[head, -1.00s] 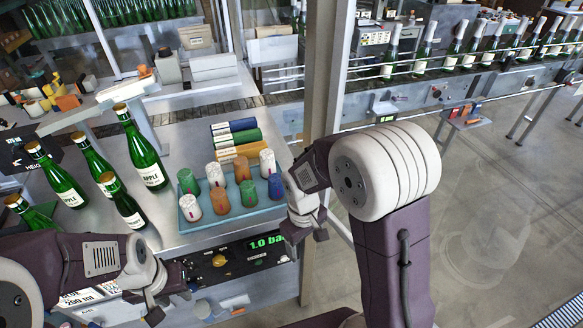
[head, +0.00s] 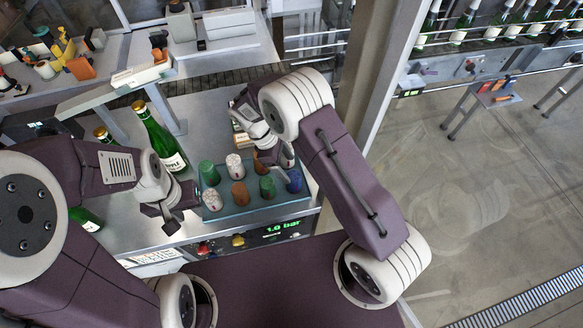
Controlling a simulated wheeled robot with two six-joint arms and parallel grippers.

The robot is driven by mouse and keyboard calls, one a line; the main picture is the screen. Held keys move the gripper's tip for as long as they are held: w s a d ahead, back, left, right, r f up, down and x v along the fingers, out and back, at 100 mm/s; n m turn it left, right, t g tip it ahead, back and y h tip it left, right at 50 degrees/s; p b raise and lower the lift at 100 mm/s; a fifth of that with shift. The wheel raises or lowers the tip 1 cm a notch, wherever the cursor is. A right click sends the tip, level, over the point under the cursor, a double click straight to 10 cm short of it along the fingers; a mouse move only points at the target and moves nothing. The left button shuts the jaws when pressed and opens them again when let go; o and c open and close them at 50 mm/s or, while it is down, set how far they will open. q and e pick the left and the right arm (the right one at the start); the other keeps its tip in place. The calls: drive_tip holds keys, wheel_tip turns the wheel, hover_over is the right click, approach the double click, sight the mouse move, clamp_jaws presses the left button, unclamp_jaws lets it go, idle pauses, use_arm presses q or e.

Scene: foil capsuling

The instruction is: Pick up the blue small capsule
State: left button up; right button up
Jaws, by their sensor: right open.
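The blue small capsule (head: 294,181) stands at the front right corner of a blue-grey tray (head: 250,217) in the head view. My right gripper (head: 274,160) is over the back right of the tray, just behind and above the blue capsule. It is open and holds nothing that I can see; its fingers are partly hidden by the wrist. My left gripper (head: 163,219) is at the left of the tray, apart from it, with its fingers apart and empty.
Green capsules (head: 267,188), white capsules (head: 212,200) and orange capsules (head: 239,194) share the tray. Green bottles (head: 160,140) stand to the left, partly behind my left arm. A grey post (head: 375,80) rises at the right. A control panel (head: 240,241) is below the tray.

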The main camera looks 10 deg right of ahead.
drive_tip(key=p+x, duration=0.2)
drive_tip(key=x, duration=0.1)
drive_tip(key=p+x, duration=0.1)
drive_tip(key=x, duration=0.1)
drive_tip(key=shift+s+d+f+p, duration=0.15)
drive_tip(key=shift+s+d+p, duration=0.1)
drive_tip(key=shift+s+p, duration=0.15)
drive_tip(key=shift+x, duration=1.15)
drive_tip(key=shift+s+d+f, duration=0.1)
drive_tip(key=shift+s+d, duration=0.05)
drive_tip(key=shift+s, duration=0.25)
use_arm(q)
drive_tip(key=r, duration=0.2)
drive_tip(key=s+r, duration=0.1)
drive_tip(key=r, duration=0.2)
drive_tip(key=shift+s, duration=0.1)
use_arm(e)
drive_tip(key=shift+w, duration=0.25)
drive_tip(key=c, duration=0.9)
